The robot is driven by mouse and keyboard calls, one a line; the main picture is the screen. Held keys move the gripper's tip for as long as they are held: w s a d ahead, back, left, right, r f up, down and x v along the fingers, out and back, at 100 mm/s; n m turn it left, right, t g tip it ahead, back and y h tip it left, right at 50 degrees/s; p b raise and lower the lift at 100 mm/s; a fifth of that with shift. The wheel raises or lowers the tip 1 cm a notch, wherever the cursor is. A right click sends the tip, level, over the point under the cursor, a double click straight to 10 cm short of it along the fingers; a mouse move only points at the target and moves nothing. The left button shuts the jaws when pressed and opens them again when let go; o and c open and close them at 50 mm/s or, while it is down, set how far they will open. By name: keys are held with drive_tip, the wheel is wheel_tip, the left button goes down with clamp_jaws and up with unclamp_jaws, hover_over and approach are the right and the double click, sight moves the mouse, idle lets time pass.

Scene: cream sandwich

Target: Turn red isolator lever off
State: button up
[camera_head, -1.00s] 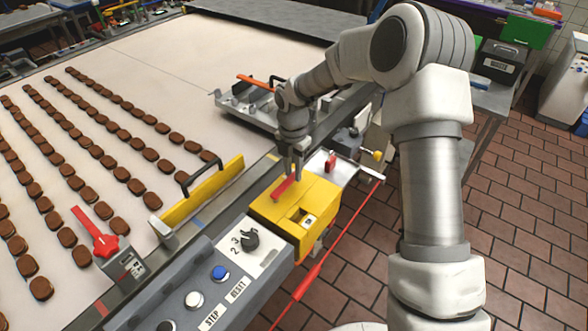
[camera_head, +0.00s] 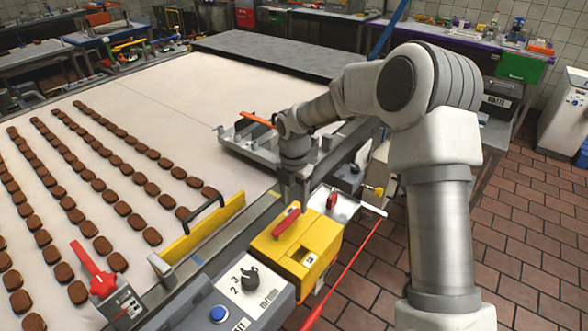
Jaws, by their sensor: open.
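A red lever (camera_head: 286,222) sits on top of a yellow box (camera_head: 312,242) at the front edge of the conveyor line. It slants from lower left to upper right. I take it for the isolator lever, though its label cannot be read. My gripper (camera_head: 293,198) points down just behind the lever's upper end. It is open and holds nothing. I cannot tell whether a fingertip touches the lever. Another red lever (camera_head: 92,270) stands tilted on a small grey box at the lower left.
A grey panel with a black rotary knob (camera_head: 249,278) and a blue button (camera_head: 219,313) adjoins the yellow box. A yellow guard with a black handle (camera_head: 203,226) stands left. A small red knob (camera_head: 332,201) sits right. Rows of brown biscuits cover the belt's left.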

sight(294, 213)
wheel_tip(294, 213, up, 15)
drive_tip(key=shift+f, duration=0.2)
